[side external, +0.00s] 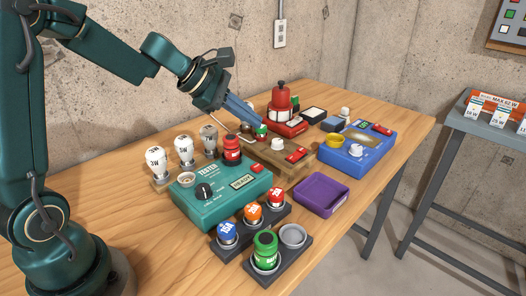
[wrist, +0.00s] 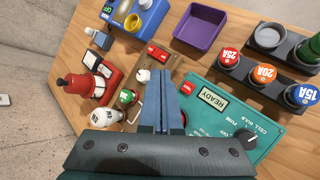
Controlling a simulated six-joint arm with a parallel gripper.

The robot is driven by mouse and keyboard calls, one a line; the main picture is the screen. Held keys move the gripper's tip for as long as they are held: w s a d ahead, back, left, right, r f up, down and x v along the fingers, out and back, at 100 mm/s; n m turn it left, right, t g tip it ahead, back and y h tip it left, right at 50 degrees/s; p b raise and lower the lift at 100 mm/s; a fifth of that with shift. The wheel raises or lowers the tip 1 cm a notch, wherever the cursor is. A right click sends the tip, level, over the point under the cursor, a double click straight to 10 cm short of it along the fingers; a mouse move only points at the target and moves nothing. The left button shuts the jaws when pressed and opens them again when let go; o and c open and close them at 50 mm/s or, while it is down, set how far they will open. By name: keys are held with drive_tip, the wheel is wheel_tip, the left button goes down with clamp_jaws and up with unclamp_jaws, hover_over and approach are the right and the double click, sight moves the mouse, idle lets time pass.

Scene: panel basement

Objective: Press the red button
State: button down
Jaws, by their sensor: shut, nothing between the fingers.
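My gripper (side external: 250,119) is shut and empty, pointing down above the wooden board (side external: 268,153). In the wrist view its blue fingertips (wrist: 167,74) lie together beside a white knob (wrist: 143,76). A red switch-like block (side external: 296,156) sits at the near right end of the board; in the wrist view this block (wrist: 157,53) is just beyond the fingertips. Other red pieces are a small one (side external: 257,168) on the teal tester (side external: 220,197) and one (side external: 381,129) on the blue device (side external: 357,150). I cannot tell which is the red button.
A red device with a black knob (side external: 281,99) stands behind the board. A green-capped piece (wrist: 127,97) is near my fingers. White bulbs (side external: 156,160) stand left, coloured fuses (side external: 252,213) in front. A purple tray (side external: 318,190) is empty.

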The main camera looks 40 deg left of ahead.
sight(252, 166)
drive_tip(key=shift+f, duration=4.25)
drive_tip(key=shift+f, duration=0.15)
drive_tip(key=shift+f, duration=0.25)
drive_tip(key=shift+f, duration=0.45)
drive_tip(key=shift+r, duration=0.9)
drive_tip(key=shift+r, duration=2.5)
